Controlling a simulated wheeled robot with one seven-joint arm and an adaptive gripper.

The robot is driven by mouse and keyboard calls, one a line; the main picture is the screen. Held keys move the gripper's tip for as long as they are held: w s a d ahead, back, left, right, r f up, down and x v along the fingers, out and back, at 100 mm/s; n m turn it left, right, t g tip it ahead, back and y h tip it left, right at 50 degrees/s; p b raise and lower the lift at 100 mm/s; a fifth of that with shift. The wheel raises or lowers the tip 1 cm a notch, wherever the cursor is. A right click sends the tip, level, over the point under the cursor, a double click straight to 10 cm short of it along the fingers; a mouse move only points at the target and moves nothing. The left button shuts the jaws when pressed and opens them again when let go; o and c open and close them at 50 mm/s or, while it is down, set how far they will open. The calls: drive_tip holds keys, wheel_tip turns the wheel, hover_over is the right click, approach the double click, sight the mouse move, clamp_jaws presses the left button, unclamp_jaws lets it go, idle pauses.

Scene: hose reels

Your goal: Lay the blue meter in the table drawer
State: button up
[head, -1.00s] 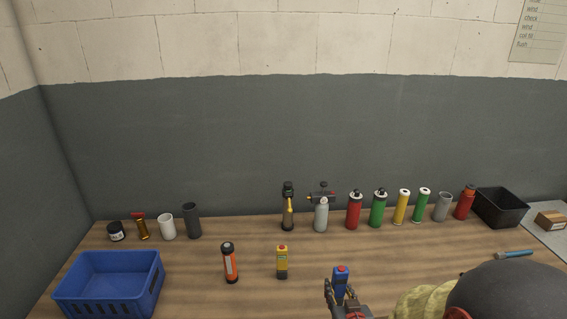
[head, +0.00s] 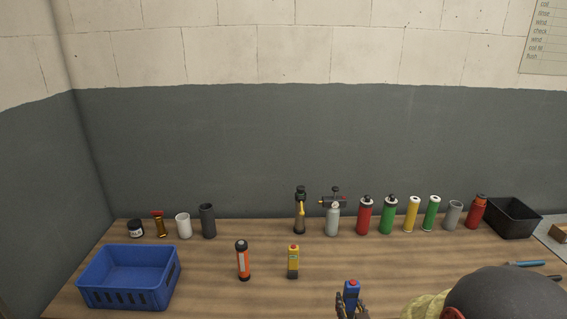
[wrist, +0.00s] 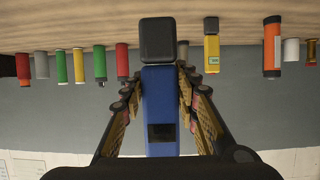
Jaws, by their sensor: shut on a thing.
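The blue meter (head: 351,291) is a blue upright block with a red button on top, near the bottom of the head view. My gripper (head: 353,313) is shut on it, one finger on each side. In the wrist view the blue meter (wrist: 160,105) fills the middle between my gripper's fingers (wrist: 160,95), with its dark screen and a black end showing. In the head view its lower part is hidden by the gripper and the picture's edge. The table drawer is not in view; only the table top (head: 230,297) shows.
A yellow meter-like block (head: 293,262) and an orange-black cylinder (head: 243,261) stand left of my gripper. A blue crate (head: 128,291) is at the left. Several bottles and cans line the back, ending at a black bin (head: 513,218).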

drive_tip(key=s+f+b, duration=0.2)
drive_tip(key=s+f, duration=0.1)
drive_tip(key=f, duration=1.1)
drive_tip(key=shift+s+a, duration=0.15)
